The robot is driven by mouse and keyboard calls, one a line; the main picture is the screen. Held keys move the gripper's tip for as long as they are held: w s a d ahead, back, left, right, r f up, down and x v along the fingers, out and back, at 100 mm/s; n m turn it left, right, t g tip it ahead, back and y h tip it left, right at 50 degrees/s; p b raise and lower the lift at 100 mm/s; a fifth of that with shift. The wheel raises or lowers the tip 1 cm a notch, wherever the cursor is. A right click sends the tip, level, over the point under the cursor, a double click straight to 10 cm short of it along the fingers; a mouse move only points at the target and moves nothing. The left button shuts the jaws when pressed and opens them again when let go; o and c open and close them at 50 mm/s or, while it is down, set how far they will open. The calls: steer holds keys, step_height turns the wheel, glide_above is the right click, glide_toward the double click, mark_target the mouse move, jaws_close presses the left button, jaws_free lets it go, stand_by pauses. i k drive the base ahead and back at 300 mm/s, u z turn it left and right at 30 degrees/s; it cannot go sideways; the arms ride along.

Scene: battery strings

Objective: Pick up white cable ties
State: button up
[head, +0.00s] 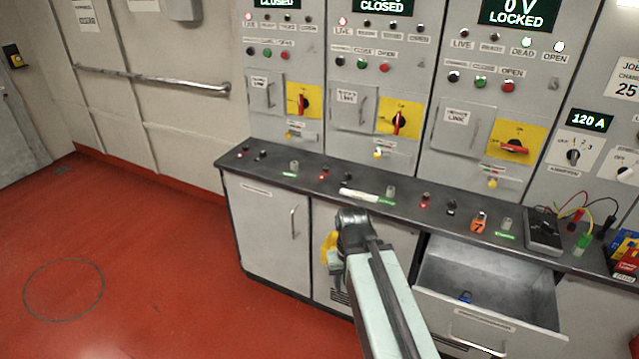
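A white strip-like bundle (359,195), which looks like the white cable ties, lies on the dark counter top (315,189) below the middle panel. My arm reaches up from the bottom of the head view, and its wrist is just in front of the counter edge, below the bundle. My gripper (331,256) seems to be at the yellow and pale end left of the wrist, below counter height and apart from the bundle. Its fingers are too small and too much turned away to tell whether they are open.
An open drawer (500,285) juts out at right with a small blue item (465,297) inside. An orange padlock-like tag (479,222), small indicators and a dark meter box (543,231) with leads stand along the counter. Red floor (150,260) at left is clear.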

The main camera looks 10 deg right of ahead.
mark_target(358, 194)
steer(key=u, duration=0.7)
steer(key=i, duration=1.65)
steer(key=u, duration=0.35)
steer(key=k, duration=0.85)
steer(key=u, duration=0.2)
steer(key=i, duration=0.95)
steer(key=z, duration=0.1)
